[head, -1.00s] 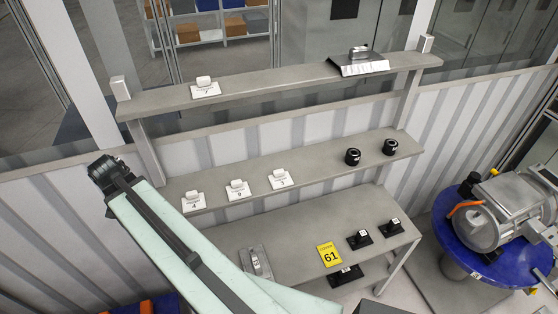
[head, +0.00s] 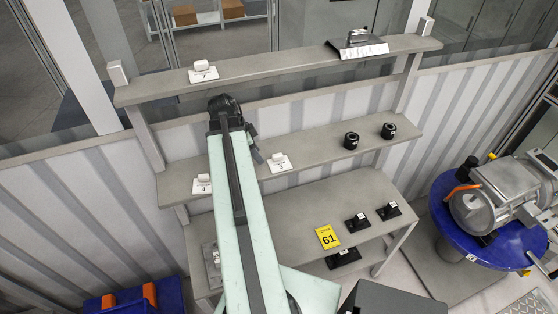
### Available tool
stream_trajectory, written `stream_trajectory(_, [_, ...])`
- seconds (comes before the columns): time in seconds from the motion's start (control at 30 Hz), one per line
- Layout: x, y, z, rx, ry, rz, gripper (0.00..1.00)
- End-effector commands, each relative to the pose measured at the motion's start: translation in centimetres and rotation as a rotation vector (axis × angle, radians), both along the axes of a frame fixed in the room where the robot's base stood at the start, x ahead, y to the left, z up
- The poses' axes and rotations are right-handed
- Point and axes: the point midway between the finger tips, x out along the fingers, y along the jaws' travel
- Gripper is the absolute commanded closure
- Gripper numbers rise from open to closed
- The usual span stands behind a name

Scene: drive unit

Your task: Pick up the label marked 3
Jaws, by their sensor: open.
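White labels with raised white grips stand on the middle shelf. One label (head: 279,163) stands right of my arm; its digit is too small to read surely, perhaps 3. Another label (head: 202,185), marked 4, is left of my arm. A label marked 7 (head: 203,72) is on the top shelf. My arm hides the middle-shelf label between the two. My gripper (head: 256,150) is mostly hidden by my arm; a dark part of it shows just left of the possible 3 label. It is open, and I see nothing held.
The middle shelf (head: 320,162) also holds two black round parts (head: 351,140). A metal piece (head: 358,45) is on the top shelf (head: 280,72). The lower table (head: 290,205) has a yellow 61 sign (head: 328,237) and black parts. A blue round table (head: 440,212) carries machinery at right.

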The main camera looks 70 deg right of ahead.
Motion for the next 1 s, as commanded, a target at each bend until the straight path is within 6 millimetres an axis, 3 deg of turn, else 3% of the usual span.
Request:
stream_trajectory(0.1, [-1.3,-1.1,0.0,0.000,0.000,-0.001,0.56])
stream_trajectory(0.37, [-1.9,-1.6,0.0,0.001,0.001,0.003,0.56])
stream_trajectory(0.6, [-5.0,-4.2,0.0,0.000,0.000,0.000,0.56])
stream_trajectory(0.67, [-5.2,-4.3,-2.3,0.000,0.000,0.003,0.56])
stream_trajectory(0.73, [-5.5,-4.5,-3.0,0.000,0.000,0.003,0.56])
stream_trajectory(1.0, [-5.6,-4.6,-2.8,0.000,0.000,0.004,0.59])
